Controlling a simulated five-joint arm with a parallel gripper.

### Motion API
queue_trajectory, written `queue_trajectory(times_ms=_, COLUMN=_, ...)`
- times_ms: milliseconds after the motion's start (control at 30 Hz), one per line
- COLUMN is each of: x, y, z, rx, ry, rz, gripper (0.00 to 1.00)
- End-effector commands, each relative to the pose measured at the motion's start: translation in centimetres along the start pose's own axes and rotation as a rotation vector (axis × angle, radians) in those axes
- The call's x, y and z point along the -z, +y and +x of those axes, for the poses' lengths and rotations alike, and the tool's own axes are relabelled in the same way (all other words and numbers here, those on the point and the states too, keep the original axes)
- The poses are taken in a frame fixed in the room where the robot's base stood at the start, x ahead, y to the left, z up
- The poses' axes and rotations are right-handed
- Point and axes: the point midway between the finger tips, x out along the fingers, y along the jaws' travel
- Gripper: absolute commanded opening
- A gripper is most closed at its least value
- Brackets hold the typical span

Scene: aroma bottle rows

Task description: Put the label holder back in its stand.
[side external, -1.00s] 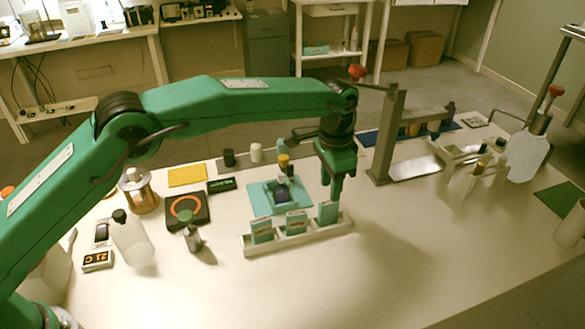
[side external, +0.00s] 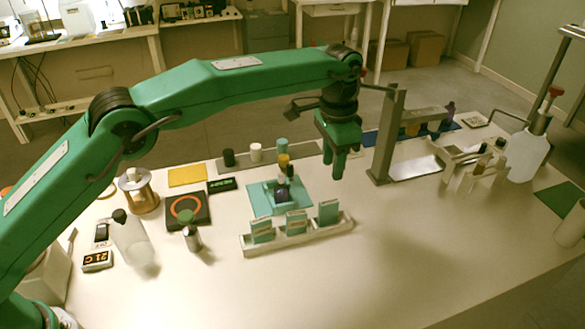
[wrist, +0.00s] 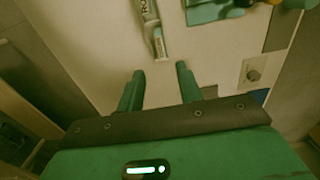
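The white slotted stand (side external: 300,238) lies near the middle of the table. Three teal label holders stand in it: a left one (side external: 261,231), a middle one (side external: 296,223) and a right one (side external: 328,211). The right one looks seated upright in the stand's right end. My gripper (side external: 333,168) hangs above and slightly behind that right holder, clear of it. In the wrist view its two fingers (wrist: 160,72) are apart with nothing between them. The end of the stand (wrist: 157,47) shows just beyond the fingertips there.
A teal mat (side external: 262,207) with a small dark bottle (side external: 282,192) lies behind the stand. A grey metal post (side external: 387,140) rises just right of my gripper. A wooden-toned rack (side external: 470,170) stands farther right. The table's front right is clear.

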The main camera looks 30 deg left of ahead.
Motion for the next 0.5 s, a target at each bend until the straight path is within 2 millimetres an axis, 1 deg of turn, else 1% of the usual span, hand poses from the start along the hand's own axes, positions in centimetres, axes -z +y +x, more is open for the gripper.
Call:
queue_trajectory(times_ms=133, x=0.0, y=0.0, z=-0.1, rx=0.000, ry=0.001, rz=-0.001, gripper=0.36)
queue_trajectory(times_ms=267, x=-0.4, y=-0.4, z=-0.6, rx=0.002, ry=0.007, rz=-0.011, gripper=0.36)
queue_trajectory(times_ms=367, x=-1.0, y=-1.0, z=-1.6, rx=0.005, ry=0.018, rz=-0.027, gripper=0.36)
queue_trajectory(times_ms=500, x=-2.6, y=-2.2, z=-3.7, rx=0.011, ry=0.040, rz=-0.064, gripper=0.36)
